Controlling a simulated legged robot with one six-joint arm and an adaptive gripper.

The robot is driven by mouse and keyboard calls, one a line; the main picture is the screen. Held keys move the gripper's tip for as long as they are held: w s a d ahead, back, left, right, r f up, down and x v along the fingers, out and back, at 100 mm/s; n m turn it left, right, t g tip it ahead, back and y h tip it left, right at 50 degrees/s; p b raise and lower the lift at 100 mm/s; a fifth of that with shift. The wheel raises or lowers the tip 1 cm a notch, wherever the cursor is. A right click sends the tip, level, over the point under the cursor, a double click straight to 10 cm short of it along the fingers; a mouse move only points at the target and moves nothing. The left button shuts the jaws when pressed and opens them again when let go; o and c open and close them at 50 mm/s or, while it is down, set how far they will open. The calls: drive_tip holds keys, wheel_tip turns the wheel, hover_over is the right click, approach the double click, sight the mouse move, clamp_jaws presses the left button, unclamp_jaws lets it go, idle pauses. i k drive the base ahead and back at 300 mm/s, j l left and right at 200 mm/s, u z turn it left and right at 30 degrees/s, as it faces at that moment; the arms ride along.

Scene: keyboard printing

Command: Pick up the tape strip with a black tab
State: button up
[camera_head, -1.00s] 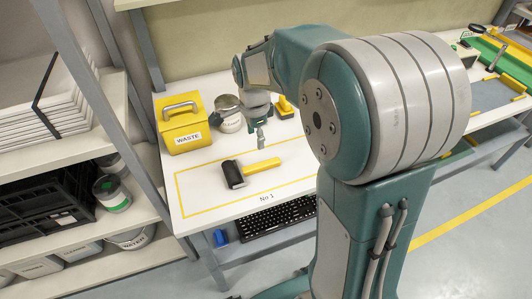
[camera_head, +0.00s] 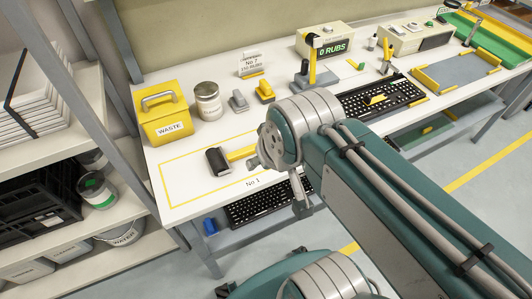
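I cannot make out for sure a tape strip with a black tab. A small yellow piece (camera_head: 377,100) lies on the black keyboard (camera_head: 352,104) on the bench, but I see no clear black tab on it. My gripper (camera_head: 300,207) hangs in front of the bench's front edge, left of that keyboard and beside the No.1 label.
A black-headed roller with a yellow handle (camera_head: 218,161) lies in the yellow-outlined area. A yellow WASTE bin (camera_head: 163,117) and a can (camera_head: 208,101) stand behind it. A display reading 0 RUBS (camera_head: 325,40) stands at the back. Another keyboard (camera_head: 268,204) lies below the bench top.

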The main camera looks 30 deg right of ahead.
sight(368, 101)
drive_tip(key=z, duration=1.6)
drive_tip(key=i+l+u, duration=0.25)
drive_tip(key=i+l, duration=0.25)
drive_tip(key=i+l+u, duration=0.2)
drive_tip(key=i+l, duration=0.3)
drive_tip(key=l, duration=0.15)
